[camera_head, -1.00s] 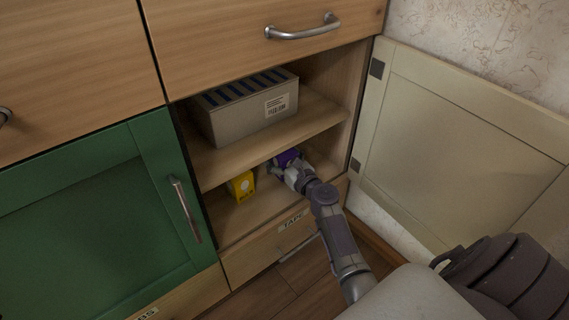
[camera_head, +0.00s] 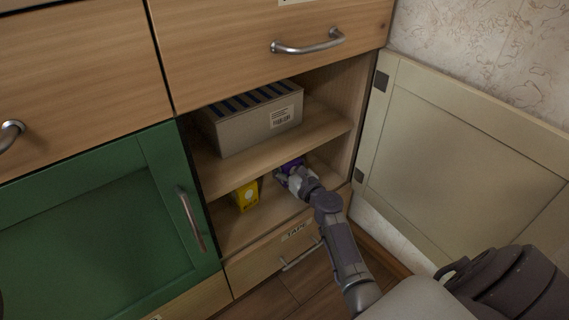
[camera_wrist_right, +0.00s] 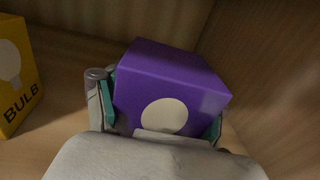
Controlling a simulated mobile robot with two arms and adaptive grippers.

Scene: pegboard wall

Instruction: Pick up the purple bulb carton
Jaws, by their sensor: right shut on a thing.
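The purple bulb carton (camera_wrist_right: 175,78) has a pale round mark on its face and sits between the fingers of my right gripper (camera_wrist_right: 160,118) in the right wrist view. The gripper is shut on it. In the head view the carton (camera_head: 290,165) shows as a small purple patch on the lower shelf, mostly hidden by my right gripper (camera_head: 292,178). I cannot tell whether the carton touches the shelf. My left gripper is not in view.
A yellow bulb carton (camera_head: 246,195) stands left on the lower shelf (camera_head: 238,228); it also shows in the right wrist view (camera_wrist_right: 14,75). A grey divided box (camera_head: 250,125) stands on the shelf above. The cream door (camera_head: 455,165) is open at right; a green door (camera_head: 95,220) is shut at left.

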